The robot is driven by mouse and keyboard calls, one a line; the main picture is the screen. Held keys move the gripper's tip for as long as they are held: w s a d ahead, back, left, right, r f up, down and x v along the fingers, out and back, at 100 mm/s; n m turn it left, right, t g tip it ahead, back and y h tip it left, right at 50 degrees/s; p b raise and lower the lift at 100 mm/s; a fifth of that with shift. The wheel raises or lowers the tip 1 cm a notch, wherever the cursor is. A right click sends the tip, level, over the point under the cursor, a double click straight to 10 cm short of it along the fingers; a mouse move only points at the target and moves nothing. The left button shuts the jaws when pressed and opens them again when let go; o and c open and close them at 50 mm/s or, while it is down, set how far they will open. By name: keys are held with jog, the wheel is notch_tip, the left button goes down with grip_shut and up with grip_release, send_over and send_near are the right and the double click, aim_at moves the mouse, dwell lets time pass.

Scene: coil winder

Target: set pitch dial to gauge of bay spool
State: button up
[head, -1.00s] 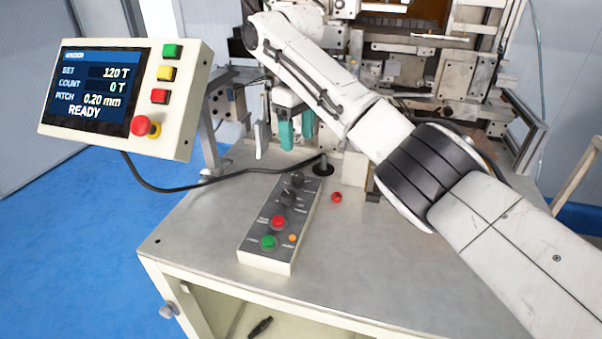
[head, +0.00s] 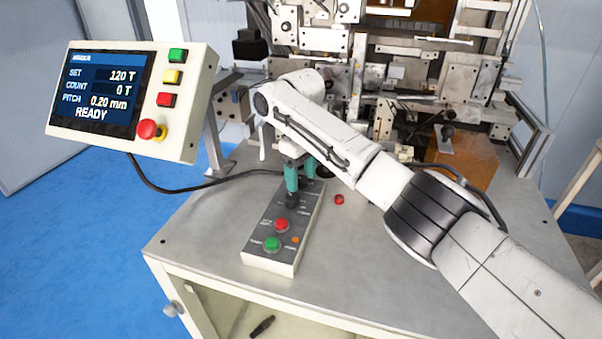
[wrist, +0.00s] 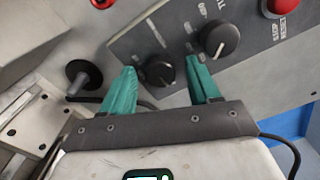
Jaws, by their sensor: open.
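My gripper (head: 302,180) is open, its green fingers low over the far end of the grey control box (head: 262,252). In the wrist view my gripper (wrist: 163,74) has a black dial (wrist: 158,72) between its fingertips, with room on both sides. A second black dial (wrist: 219,38) sits just right of the right finger. The dial labels are too small to read surely. In the head view one black dial (head: 292,201) shows below the fingers; the other is hidden. The screen (head: 98,92) reads SET 120 T, COUNT 0 T, PITCH 0.20 mm, READY. I cannot make out the bay spool.
The box also bears a red button (head: 282,225) and a green button (head: 272,244). A small red piece (head: 339,199) lies on the grey table (head: 380,265) to the right. A black post (wrist: 84,76) stands left of the fingers. The winder machine fills the back.

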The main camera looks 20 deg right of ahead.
jog(key=c, duration=1)
jog(key=shift+r, duration=0.1)
jog(key=shift+c, duration=0.2)
jog(key=m+p, duration=0.3)
jog(key=shift+a+r, duration=0.1)
jog(key=m+p, duration=0.2)
jog(key=m, duration=0.3)
jog(key=shift+m+p, duration=0.35)
jog(key=shift+m, duration=0.05)
jog(key=shift+w, duration=0.1)
jog(key=o, duration=1)
